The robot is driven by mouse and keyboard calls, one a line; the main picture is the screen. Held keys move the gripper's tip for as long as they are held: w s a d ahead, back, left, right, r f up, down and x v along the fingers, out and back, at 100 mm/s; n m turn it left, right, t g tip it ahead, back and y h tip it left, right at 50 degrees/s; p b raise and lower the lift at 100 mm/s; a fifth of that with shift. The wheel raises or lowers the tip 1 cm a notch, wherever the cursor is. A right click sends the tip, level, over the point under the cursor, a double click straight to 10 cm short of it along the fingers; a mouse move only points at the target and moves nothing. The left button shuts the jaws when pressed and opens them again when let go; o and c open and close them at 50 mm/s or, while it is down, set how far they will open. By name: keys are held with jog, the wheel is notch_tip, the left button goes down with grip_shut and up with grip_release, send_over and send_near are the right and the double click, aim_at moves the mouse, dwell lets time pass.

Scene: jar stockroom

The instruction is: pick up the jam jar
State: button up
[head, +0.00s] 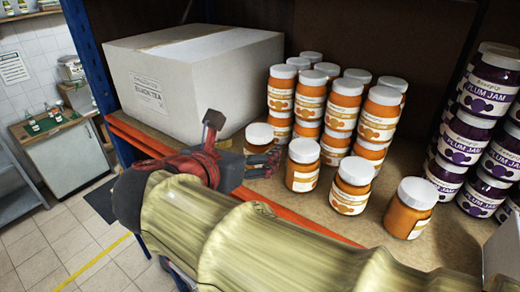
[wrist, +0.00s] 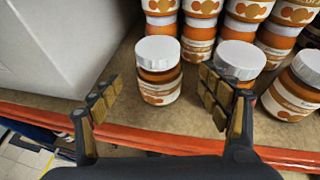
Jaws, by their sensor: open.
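Several orange jam jars with white lids stand on the shelf. One jar (wrist: 158,72) stands upright at the front, between and just ahead of the two fingers of my gripper (wrist: 160,100) in the wrist view. In the head view this jar (head: 259,136) is partly hidden behind my gripper (head: 243,145). The gripper is open and empty, its fingers apart on either side of the jar. A second jar (wrist: 238,62) stands to the right, partly behind the right finger; in the head view it is the jar (head: 303,165) beside the gripper.
A white carton (head: 190,80) stands left of the jars. Stacked orange jars (head: 340,112) stand behind, and more single jars (head: 350,187) stand to the right. Purple plum jam jars (head: 466,135) are stacked at far right. An orange shelf edge (wrist: 200,145) runs along the front.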

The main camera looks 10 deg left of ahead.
aim_at(259, 130)
jog(key=x, duration=0.6)
jog(key=shift+w+a+f, duration=0.1)
jog(key=shift+w+f, duration=0.1)
jog(key=shift+f, duration=0.35)
jog(key=shift+c, duration=0.8)
jog(key=shift+r, duration=0.1)
grip_shut()
jog(key=shift+r, duration=0.1)
notch_tip(259, 130, up, 9)
jog(key=shift+r+p, duration=0.2)
jog(key=shift+p, duration=0.25)
jog(key=shift+r, duration=0.2)
